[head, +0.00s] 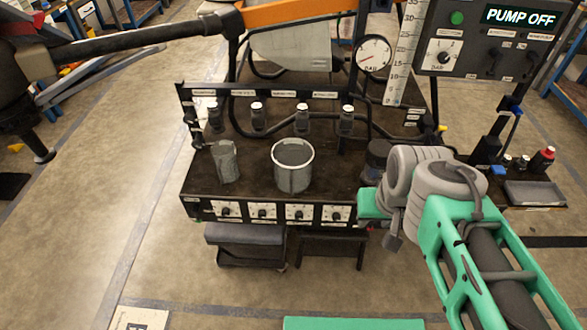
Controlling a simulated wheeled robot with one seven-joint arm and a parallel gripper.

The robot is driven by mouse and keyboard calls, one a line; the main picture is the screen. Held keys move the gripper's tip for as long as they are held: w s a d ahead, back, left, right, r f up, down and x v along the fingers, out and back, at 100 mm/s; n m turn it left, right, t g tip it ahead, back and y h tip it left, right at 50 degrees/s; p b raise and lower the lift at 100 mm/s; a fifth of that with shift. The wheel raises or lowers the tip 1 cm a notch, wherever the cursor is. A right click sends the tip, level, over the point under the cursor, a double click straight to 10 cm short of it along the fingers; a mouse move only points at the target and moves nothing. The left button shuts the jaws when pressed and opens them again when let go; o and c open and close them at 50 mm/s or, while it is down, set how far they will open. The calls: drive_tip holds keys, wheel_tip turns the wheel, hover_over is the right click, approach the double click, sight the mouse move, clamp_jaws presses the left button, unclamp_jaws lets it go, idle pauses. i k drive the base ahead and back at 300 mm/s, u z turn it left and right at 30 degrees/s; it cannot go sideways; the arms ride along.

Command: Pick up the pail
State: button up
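The pail (293,168) is a round grey metal vessel with a pale rim. It stands upright on the dark bench top (255,185), near the front edge and left of my arm. A smaller grey jug-like vessel (225,161) stands to its left, apart from it. My green and grey arm comes in from the lower right, and its bent joints are right of the pail, clear of it. I cannot make out my gripper's fingers. Nothing is seen touching the pail.
Several dark bottles (302,119) hang under a labelled rail behind the pail. Labelled dials (263,212) line the bench front. A gauge (373,53) and a panel reading PUMP OFF (490,40) stand at back right. Floor at left is open.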

sight(292, 157)
drive_tip(key=u, duration=0.4)
drive_tip(key=i, duration=0.7)
drive_tip(key=u, duration=1.35)
